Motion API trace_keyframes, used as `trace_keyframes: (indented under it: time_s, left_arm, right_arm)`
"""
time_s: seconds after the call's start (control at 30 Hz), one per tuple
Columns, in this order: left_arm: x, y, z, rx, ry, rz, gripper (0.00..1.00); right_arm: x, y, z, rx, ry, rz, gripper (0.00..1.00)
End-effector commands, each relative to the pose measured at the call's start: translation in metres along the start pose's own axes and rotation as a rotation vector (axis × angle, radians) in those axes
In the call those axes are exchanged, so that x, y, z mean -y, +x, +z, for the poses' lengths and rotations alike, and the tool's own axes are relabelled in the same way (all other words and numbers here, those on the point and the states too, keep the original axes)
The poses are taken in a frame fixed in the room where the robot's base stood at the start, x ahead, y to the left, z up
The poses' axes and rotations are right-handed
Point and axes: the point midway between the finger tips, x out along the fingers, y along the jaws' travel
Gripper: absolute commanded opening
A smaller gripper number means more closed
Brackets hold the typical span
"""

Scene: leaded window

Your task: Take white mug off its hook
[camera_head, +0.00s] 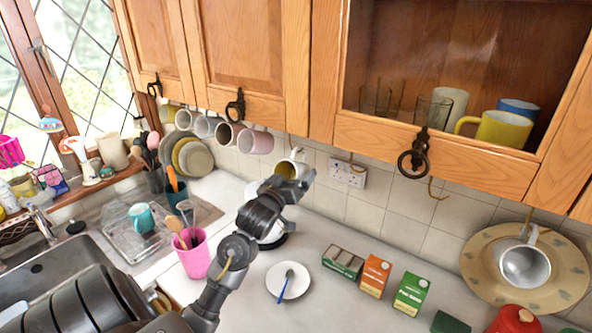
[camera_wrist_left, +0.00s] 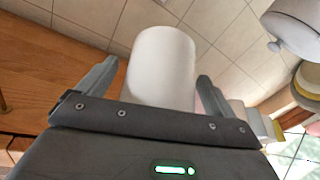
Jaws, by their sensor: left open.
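The white mug (camera_head: 298,157) hangs below the wall cabinets at the right end of the mug row, with a yellowish inside; its hook is hard to make out. My left gripper (camera_head: 291,182) is just below and in front of it, partly covering it. In the left wrist view the white mug (camera_wrist_left: 160,62) stands between the two open fingers of the gripper (camera_wrist_left: 155,85), its lower part hidden behind the gripper body. A gap shows on each side of the mug. My right gripper is not in view.
A pink mug (camera_head: 256,141) and several other mugs hang to the left. The cabinet (camera_head: 250,60) is directly above. Below on the counter are a pink utensil cup (camera_head: 194,262), a white saucer with a spoon (camera_head: 289,282) and small boxes (camera_head: 375,275).

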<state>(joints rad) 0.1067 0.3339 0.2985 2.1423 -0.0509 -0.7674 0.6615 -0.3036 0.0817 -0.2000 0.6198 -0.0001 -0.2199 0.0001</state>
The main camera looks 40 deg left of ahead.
Motion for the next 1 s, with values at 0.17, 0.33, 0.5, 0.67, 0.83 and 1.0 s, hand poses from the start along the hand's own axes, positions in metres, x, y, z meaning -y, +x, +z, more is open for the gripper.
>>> trace_keyframes:
  time_s: [0.17, 0.33, 0.5, 0.67, 0.83, 1.0]
  left_arm:
    - [0.0, 0.0, 0.0, 0.0, 0.0, 0.0, 0.84]
    - [0.0, -0.001, 0.0, 0.0, 0.0, 0.0, 0.62]
    - [0.0, -0.001, 0.0, 0.0, 0.0, 0.0, 0.4]
    - [0.0, -0.001, -0.001, -0.002, 0.0, 0.001, 0.35]
    - [-0.001, -0.001, -0.002, -0.003, 0.0, 0.001, 0.35]
    - [-0.004, 0.0, -0.013, -0.006, 0.002, 0.003, 0.35]
  right_arm:
    - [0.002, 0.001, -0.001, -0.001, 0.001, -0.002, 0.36]
    - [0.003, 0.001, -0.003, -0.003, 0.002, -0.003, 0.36]
    - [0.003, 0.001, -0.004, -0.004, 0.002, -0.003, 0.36]
    - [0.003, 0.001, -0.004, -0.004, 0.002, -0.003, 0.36]
    - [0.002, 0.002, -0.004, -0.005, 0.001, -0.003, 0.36]
    - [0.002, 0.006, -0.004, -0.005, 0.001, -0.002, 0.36]
